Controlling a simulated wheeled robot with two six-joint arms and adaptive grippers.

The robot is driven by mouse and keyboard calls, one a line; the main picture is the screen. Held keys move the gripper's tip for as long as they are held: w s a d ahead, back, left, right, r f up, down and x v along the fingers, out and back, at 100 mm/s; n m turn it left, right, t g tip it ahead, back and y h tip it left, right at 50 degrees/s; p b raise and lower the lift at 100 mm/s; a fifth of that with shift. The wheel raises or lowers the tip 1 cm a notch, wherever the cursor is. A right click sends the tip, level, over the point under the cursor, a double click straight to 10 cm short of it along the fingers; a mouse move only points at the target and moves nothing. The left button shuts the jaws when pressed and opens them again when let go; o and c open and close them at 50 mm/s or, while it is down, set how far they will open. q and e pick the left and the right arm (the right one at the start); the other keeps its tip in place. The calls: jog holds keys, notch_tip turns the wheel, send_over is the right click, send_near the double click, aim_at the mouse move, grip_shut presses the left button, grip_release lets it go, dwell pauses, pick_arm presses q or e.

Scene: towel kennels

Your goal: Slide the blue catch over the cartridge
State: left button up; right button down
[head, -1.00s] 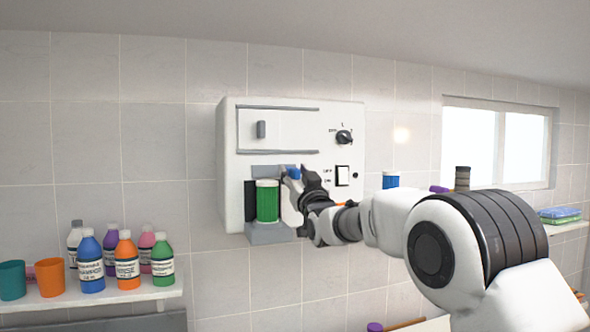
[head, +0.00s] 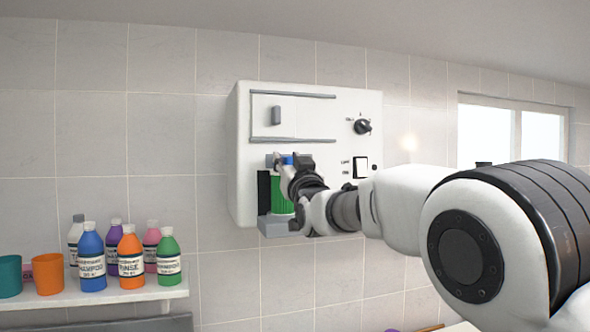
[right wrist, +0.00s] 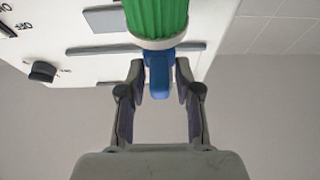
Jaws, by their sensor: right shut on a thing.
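The green ribbed cartridge (head: 279,197) stands upright in the grey holder low on the white wall unit (head: 245,160). In the right wrist view the cartridge (right wrist: 157,17) shows its pale end rim. The blue catch (head: 287,160) is at the cartridge's top end. The catch (right wrist: 159,76) also shows in the right wrist view, between my fingers and in line with the cartridge. My right gripper (head: 291,161) is shut on the catch and hides part of the cartridge. My left gripper is not in view.
The unit has a knob (head: 362,127), a switch (head: 361,167) and a panel with a grey handle (head: 276,115). A shelf (head: 120,300) at lower left holds several bottles and cups. A window (head: 487,133) is at right. The wall left of the unit is clear.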

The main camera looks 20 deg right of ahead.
jog(key=shift+f, duration=0.1)
jog(key=c, duration=1.1)
grip_release()
jog(key=shift+a, duration=0.3)
jog(key=shift+d, duration=0.2)
jog(key=shift+s, duration=0.1)
jog(key=v, duration=1.2)
